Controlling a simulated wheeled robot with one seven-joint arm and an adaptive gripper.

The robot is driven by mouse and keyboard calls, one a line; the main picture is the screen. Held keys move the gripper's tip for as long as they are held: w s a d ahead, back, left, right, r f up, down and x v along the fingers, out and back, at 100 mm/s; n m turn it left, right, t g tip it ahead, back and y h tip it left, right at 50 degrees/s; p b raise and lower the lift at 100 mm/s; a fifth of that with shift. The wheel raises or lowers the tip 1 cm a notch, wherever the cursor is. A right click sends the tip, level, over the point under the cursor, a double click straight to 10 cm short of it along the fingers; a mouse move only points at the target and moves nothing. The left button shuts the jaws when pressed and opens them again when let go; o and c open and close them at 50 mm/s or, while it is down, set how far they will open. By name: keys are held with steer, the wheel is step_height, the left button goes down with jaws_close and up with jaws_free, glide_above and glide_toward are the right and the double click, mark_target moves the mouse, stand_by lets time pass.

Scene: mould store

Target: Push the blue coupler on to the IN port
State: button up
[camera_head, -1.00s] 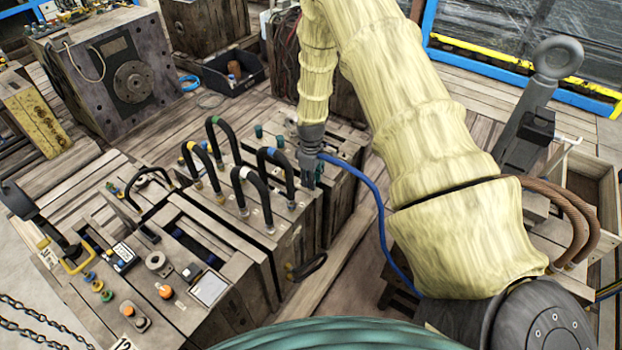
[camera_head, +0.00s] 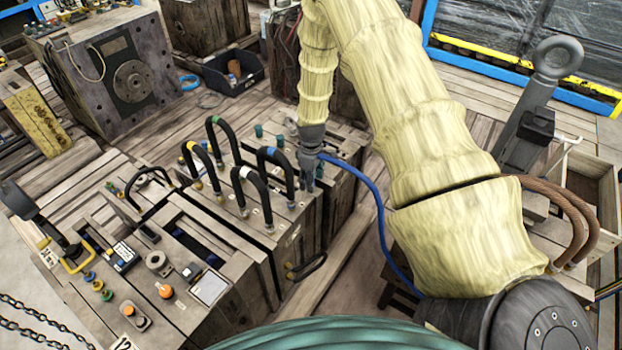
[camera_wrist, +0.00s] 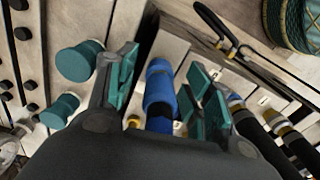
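The blue coupler (camera_wrist: 160,88) stands between the two fingers of my gripper (camera_wrist: 162,68) in the wrist view, with a darker blue part running from it towards the camera. The teal finger pads lie on either side of it, and a narrow gap shows at least on its left. My gripper looks open around it. In the head view my gripper (camera_head: 308,186) points down at the right end of the wooden block with black hoses, and a blue hose (camera_head: 372,190) runs from it to the right. The coupler's far end and the IN port are not clearly visible; I cannot tell whether they are joined.
Two teal caps (camera_wrist: 72,62) stand left of my gripper in the wrist view. Black hose loops, one with a blue band (camera_head: 270,152), stand close to my gripper's left. A control panel (camera_head: 180,305) lies at front left. A black bin (camera_head: 233,75) stands behind.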

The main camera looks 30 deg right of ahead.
step_height(320, 180, up, 12)
steer(key=shift+f, duration=0.1)
stand_by(0.7)
stand_by(0.5)
